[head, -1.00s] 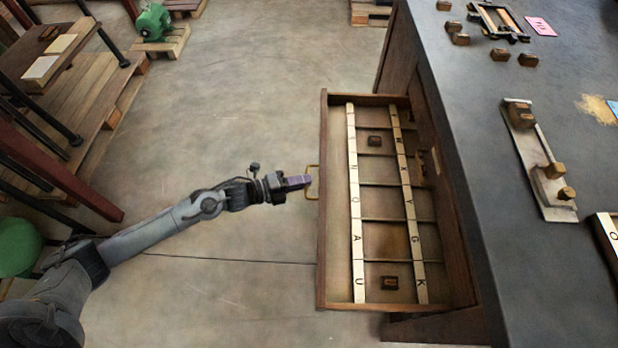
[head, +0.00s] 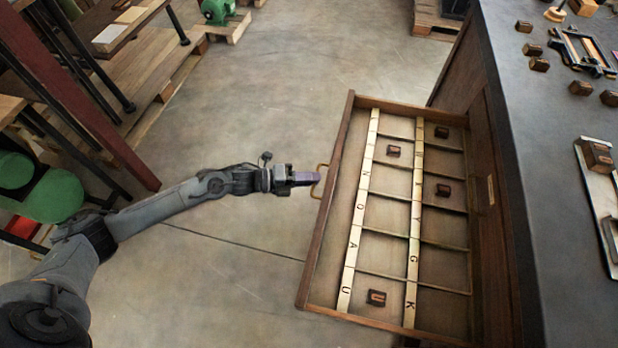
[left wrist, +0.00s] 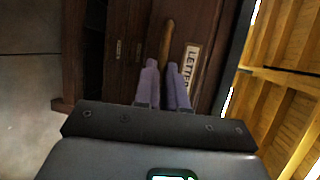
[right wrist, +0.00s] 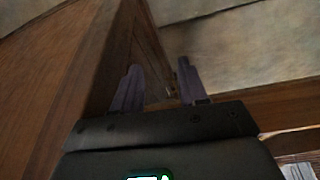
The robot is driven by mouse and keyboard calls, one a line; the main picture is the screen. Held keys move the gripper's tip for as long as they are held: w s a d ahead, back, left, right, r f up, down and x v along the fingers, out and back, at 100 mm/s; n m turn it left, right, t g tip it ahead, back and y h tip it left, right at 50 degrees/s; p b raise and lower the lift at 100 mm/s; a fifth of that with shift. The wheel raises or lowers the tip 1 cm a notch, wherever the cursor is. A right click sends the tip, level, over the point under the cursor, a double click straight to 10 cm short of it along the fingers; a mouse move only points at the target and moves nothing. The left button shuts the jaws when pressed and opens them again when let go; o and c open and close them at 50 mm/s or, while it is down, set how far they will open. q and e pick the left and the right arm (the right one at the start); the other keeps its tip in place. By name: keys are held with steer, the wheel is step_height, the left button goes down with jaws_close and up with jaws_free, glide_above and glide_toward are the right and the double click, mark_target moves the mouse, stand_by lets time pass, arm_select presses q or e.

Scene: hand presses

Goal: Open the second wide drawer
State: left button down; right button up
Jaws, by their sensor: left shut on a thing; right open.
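The wide wooden drawer (head: 321,230) stands pulled out from the cabinet under the dark worktop. Its divided compartments, two pale lettered strips and several small dark type blocks (head: 376,297) show from above. My left gripper (head: 311,179) is at the drawer's brass loop handle (head: 319,190), shut on it. In the left wrist view, the left fingers (left wrist: 168,82) close around the handle (left wrist: 167,38), beside a label reading "LETTER" (left wrist: 191,62). My right gripper (right wrist: 158,84) is open and empty in its wrist view, near a wooden edge (right wrist: 112,50); it is outside the head view.
The dark worktop (head: 545,180) at right holds small wooden blocks (head: 540,64), a metal frame (head: 582,52) and a metal plate (head: 600,200). The floor (head: 290,90) left of the drawer is clear.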

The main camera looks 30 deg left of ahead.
arm_select(q)
steer(key=c, duration=1.2)
jaws_free()
steer(key=shift+a, duration=0.1)
steer(key=p+v, duration=0.4)
steer(key=v, duration=0.6)
steer(key=shift+s+a, duration=0.25)
steer(key=shift+a, duration=0.05)
steer(key=shift+r, duration=0.2)
